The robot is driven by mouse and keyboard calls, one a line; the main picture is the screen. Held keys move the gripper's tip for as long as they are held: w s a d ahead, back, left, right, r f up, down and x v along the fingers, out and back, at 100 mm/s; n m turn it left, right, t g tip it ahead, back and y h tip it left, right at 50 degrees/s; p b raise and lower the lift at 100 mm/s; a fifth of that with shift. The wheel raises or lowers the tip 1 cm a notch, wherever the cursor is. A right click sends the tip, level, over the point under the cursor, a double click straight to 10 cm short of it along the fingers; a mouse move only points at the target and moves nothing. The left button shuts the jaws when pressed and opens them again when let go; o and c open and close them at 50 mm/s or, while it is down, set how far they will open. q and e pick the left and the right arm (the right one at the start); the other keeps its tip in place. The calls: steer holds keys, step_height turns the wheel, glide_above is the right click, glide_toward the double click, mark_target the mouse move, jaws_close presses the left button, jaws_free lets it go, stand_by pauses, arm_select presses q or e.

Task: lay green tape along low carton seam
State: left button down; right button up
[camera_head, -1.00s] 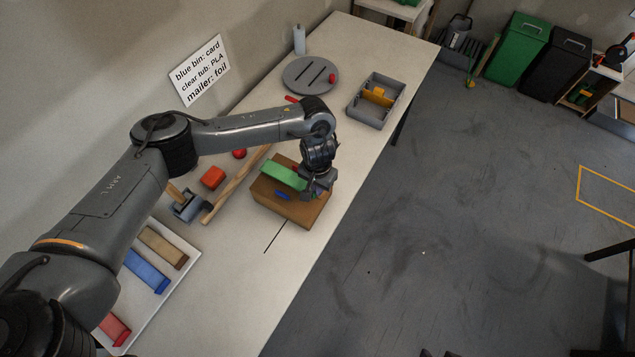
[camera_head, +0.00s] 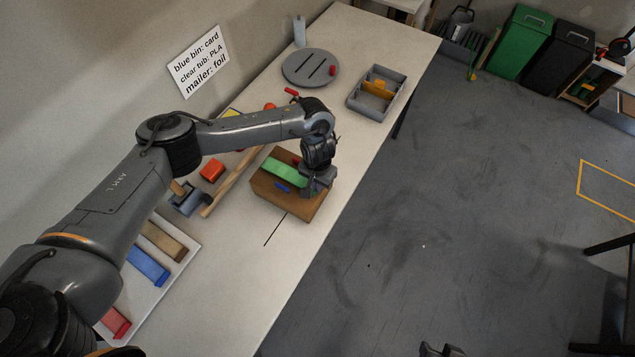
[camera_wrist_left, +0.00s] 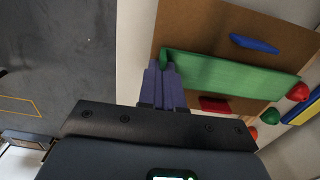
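The low brown carton (camera_head: 270,195) stands on the table; its seam is hard to make out. The green tape (camera_head: 287,172) lies across the carton top, its far-left end near the edge. In the left wrist view the green tape (camera_wrist_left: 230,75) runs from my fingertips across the carton (camera_wrist_left: 200,25). My left gripper (camera_head: 316,184) is at the tape's right end, its fingers (camera_wrist_left: 165,82) close together on that end. Whether the whole tape touches the carton cannot be told. My right gripper (camera_head: 440,349) just shows at the bottom edge, its fingers apart and empty.
A blue piece (camera_head: 282,187) lies on the carton beside the tape. A white tray (camera_head: 185,262) with brown, blue and red strips is at left.

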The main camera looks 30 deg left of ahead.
arm_select(q)
steer(key=shift+f+p, duration=0.1)
steer(key=shift+p, duration=0.2)
steer(key=shift+f, duration=0.1)
stand_by(0.5)
steer(key=shift+p, duration=1.55)
stand_by(0.8)
steer(key=shift+f, duration=0.35)
stand_by(0.8)
steer(key=c, duration=1.2)
jaws_free()
steer(key=shift+c, duration=0.2)
